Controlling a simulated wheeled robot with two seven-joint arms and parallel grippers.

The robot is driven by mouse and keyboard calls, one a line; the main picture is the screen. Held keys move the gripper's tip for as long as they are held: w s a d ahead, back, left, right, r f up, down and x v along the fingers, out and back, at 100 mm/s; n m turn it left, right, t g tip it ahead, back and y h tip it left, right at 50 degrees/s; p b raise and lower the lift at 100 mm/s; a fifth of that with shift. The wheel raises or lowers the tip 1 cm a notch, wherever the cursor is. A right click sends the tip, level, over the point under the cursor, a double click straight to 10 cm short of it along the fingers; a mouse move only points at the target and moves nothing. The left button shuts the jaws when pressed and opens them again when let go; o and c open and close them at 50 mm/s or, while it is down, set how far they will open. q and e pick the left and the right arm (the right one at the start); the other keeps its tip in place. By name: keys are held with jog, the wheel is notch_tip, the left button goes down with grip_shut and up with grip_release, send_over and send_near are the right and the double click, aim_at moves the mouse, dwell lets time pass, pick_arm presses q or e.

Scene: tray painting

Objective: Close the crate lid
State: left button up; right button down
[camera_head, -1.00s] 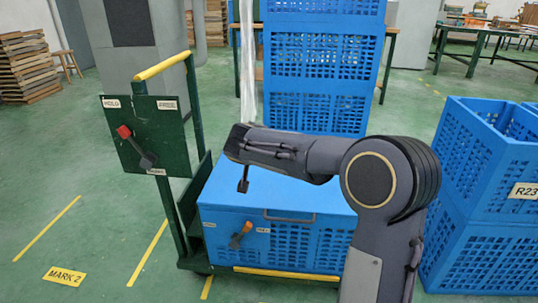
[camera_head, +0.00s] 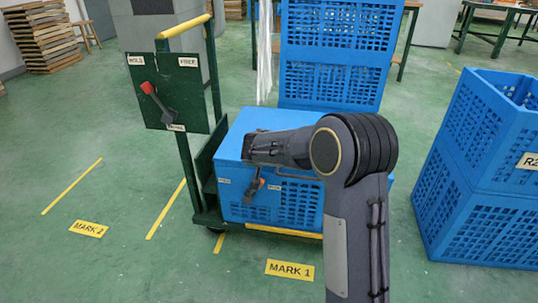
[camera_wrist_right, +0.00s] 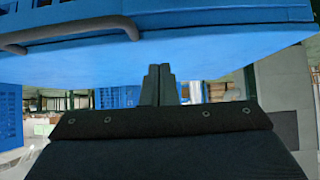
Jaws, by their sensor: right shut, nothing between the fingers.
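The blue crate (camera_head: 297,204) sits on the green cart. Its lid (camera_head: 237,138) looks flat on top, though my arm hides part of it. A grey bar handle (camera_head: 295,176) is at the front; it also shows in the right wrist view (camera_wrist_right: 70,28). An orange and dark latch (camera_head: 259,184) is on the front face between two labels. My right gripper (camera_head: 259,174) is shut and empty, in front of the crate near the lid's front edge. In the right wrist view its fingers (camera_wrist_right: 158,84) are together beside the blue surface; contact cannot be told. My left gripper is out of view.
The cart's green panel (camera_head: 190,92) carries a red-knobbed lever (camera_head: 147,87) and stands left of the crate. Blue crates are stacked behind (camera_head: 333,80) and at right (camera_head: 480,215). The floor in front is free, with a MARK 1 sign (camera_head: 290,270).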

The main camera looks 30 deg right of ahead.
jog(key=shift+r, duration=0.1)
